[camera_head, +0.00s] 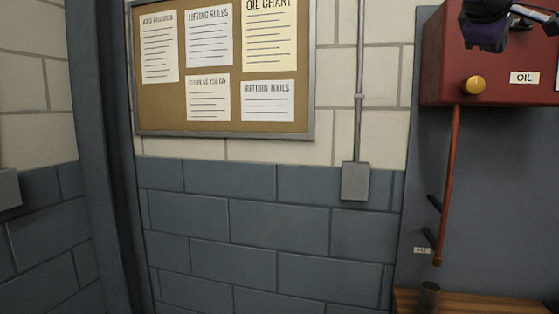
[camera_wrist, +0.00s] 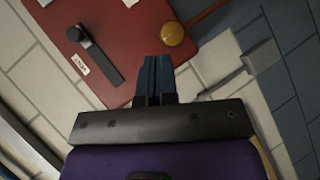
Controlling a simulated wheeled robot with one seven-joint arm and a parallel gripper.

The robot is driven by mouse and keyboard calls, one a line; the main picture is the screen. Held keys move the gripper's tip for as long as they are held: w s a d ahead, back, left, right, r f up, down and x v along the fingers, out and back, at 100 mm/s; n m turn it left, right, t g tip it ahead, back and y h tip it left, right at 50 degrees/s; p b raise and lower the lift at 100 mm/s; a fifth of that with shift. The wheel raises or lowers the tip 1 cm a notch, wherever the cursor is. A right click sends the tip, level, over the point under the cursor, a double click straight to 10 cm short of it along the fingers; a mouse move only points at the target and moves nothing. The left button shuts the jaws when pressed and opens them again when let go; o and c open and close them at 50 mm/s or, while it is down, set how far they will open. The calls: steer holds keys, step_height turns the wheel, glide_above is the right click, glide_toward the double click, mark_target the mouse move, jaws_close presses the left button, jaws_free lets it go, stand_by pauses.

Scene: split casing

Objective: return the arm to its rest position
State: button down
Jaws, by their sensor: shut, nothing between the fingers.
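My gripper shows in the wrist view (camera_wrist: 158,80), where its two dark blue fingers are together with nothing between them. Behind the fingertips in that view is a red box (camera_wrist: 130,35) with a yellow knob (camera_wrist: 172,36) and a black lever. In the head view a dark and purple part of my arm shows at the top right, in front of the red box (camera_head: 440,60). The gripper's fingers cannot be made out there. Whether the fingers touch the box cannot be told.
A dark cup (camera_head: 428,297) stands on a wooden surface (camera_head: 480,303) at the bottom right. A notice board (camera_head: 160,110) and a grey conduit box (camera_head: 355,181) are on the wall.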

steer(key=s+a+f+m+g+y, duration=0.1)
steer(key=s+a+f+y, duration=0.2)
steer(key=s+f, duration=0.4)
steer(key=s+a+f+m+g+y, duration=0.1)
steer(key=s+f, duration=0.6)
steer(key=f, duration=0.7)
steer(key=s+a+f+m+g+y, duration=0.1)
steer(key=s+a+f+m+y, duration=0.1)
steer(key=s+a+f+y, duration=0.4)
step_height(320, 180, down, 6)
steer(key=shift+s+a+r+m, duration=0.25)
steer(key=shift+s+a+m, duration=0.25)
steer(key=shift+s, duration=0.45)
steer(key=shift+a, duration=0.1)
